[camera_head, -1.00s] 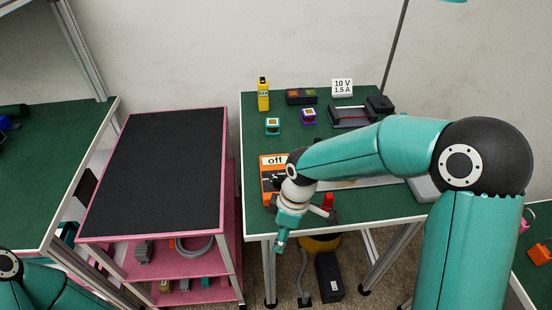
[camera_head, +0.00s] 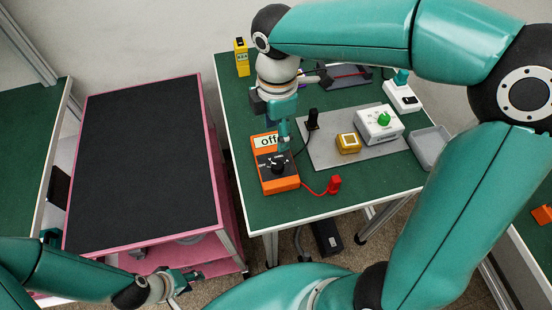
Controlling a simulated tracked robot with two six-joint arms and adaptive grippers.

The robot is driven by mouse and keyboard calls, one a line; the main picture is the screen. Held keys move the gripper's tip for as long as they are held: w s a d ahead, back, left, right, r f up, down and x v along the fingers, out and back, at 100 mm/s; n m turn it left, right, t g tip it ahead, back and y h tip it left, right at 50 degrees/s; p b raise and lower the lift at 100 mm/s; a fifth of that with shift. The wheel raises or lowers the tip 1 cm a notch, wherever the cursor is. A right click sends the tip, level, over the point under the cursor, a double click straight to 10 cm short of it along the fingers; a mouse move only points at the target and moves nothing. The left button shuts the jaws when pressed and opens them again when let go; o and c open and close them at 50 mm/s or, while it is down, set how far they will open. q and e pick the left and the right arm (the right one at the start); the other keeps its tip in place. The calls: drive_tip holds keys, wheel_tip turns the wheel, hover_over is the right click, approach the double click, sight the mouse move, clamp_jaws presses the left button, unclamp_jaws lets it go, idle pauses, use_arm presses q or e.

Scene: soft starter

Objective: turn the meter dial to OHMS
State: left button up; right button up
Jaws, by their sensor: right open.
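The orange meter (camera_head: 285,183) lies on the green bench with its label reading "off". Its dark dial (camera_head: 277,166) is on the black lower face. My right gripper (camera_head: 284,147) points down over the meter, close to the dial's far side. It is open, with nothing seen between its fingers; whether it touches the dial I cannot tell. My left gripper (camera_head: 186,279) hangs at the lower left by the pink cart's front edge, away from the meter. Its fingers are too small to read.
A red probe (camera_head: 334,184) on a red lead lies right of the meter. A grey plate (camera_head: 325,153) holds a black post (camera_head: 312,119), a yellow block (camera_head: 348,143) and a white box with a green knob (camera_head: 381,124). A yellow device (camera_head: 241,57) stands behind. The cart's black top (camera_head: 145,160) is clear.

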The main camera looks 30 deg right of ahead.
sight(277, 164)
wheel_tip(277, 164, down, 13)
drive_tip(key=shift+r, duration=0.1)
idle(0.3)
clamp_jaws()
